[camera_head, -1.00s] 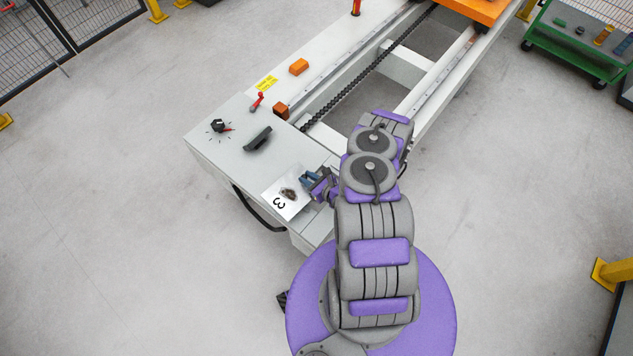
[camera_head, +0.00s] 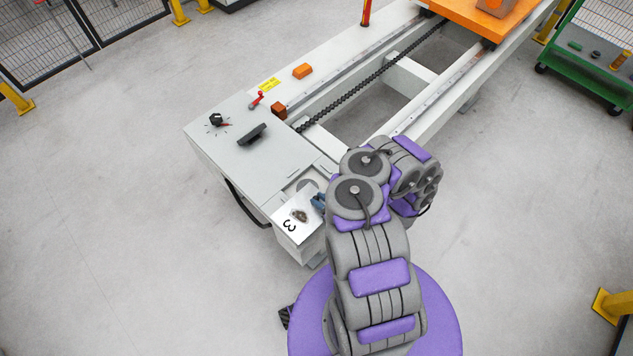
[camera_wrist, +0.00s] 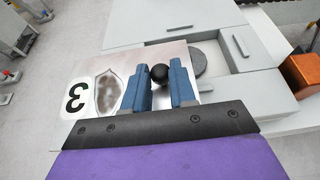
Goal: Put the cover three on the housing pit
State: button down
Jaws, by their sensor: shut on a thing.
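Cover three (camera_head: 295,216) is a pale metal plate with a black "3" and a brown worn-looking patch. My gripper (camera_head: 319,203) is shut on its black knob, at the plate's right side. The wrist view shows the cover (camera_wrist: 118,66) and my gripper (camera_wrist: 159,84) with a blue finger on each side of the knob (camera_wrist: 159,73). The housing pit (camera_head: 311,180) is a recess in the grey cabinet top, just beyond the cover. In the wrist view the pit (camera_wrist: 229,59) holds a round grey disc and the cover hides part of it. The cover's height is unclear.
The cabinet top (camera_head: 232,165) carries a black handle (camera_head: 252,134), a dark knob (camera_head: 216,119) and a red lever (camera_head: 257,99). Orange blocks (camera_head: 303,71) stand along the rail. An orange platform (camera_head: 478,20) lies farther back. The floor left is clear.

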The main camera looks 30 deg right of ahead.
jog(key=shift+w+d+f+b, duration=0.85)
jog(key=shift+w+d, duration=0.25)
jog(key=shift+w, duration=0.95)
jog(key=shift+w+d+f+b, duration=0.8)
jog(key=shift+w+d, duration=0.3)
jog(key=shift+w, duration=0.9)
jog(key=shift+w+d+f+b, duration=0.85)
jog(key=shift+w+d, duration=0.25)
jog(key=shift+w, duration=0.95)
jog(key=shift+r, duration=0.1)
jog(key=c, duration=0.9)
grip_release()
jog(key=shift+s, duration=0.1)
